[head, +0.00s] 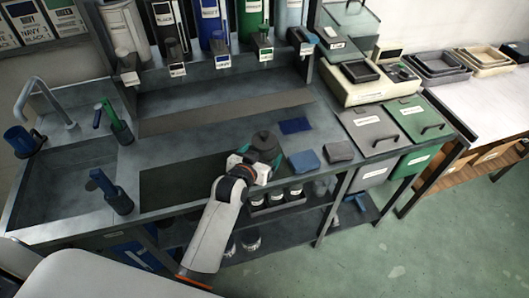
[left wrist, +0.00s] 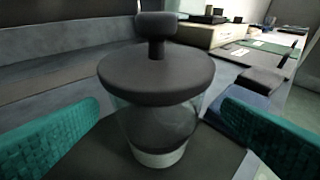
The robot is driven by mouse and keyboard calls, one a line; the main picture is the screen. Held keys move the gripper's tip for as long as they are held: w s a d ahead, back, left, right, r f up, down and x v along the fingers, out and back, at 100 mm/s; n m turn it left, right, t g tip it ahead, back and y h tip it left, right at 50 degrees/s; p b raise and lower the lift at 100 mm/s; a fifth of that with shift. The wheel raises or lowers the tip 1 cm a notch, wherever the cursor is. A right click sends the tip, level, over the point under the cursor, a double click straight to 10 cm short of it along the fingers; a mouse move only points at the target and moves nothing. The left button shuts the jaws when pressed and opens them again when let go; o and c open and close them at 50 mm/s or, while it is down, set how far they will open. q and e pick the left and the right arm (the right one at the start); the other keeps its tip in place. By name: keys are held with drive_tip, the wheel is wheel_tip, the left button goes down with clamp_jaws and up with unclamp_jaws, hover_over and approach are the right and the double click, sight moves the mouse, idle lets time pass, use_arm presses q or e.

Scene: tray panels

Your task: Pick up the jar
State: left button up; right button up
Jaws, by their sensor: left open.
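The jar (head: 264,143) stands upright on the metal counter in the head view, with a dark round lid and a knob on top. In the left wrist view the jar (left wrist: 156,95) is close and central; its body is clear glass with a pale band near the base. My left gripper (head: 258,158) is at the jar, with its teal-padded fingers open on either side of it. The fingers also show at both edges of the left wrist view (left wrist: 160,135), with gaps between them and the glass. My right gripper is not in view.
Folded blue-grey cloths (head: 304,161) and a dark blue cloth (head: 295,126) lie right of the jar. Lidded grey (head: 371,131) and green (head: 416,118) bins stand further right. A sink (head: 75,175) is at the left. Dispensers line the back. A dark mat (head: 185,182) lies left of the jar.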

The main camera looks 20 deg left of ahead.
use_arm(q)
drive_tip(key=x, duration=0.4)
drive_tip(key=shift+a+f, duration=0.1)
drive_tip(key=shift+f, duration=0.1)
drive_tip(key=shift+r, duration=0.15)
drive_tip(key=c, duration=1.4)
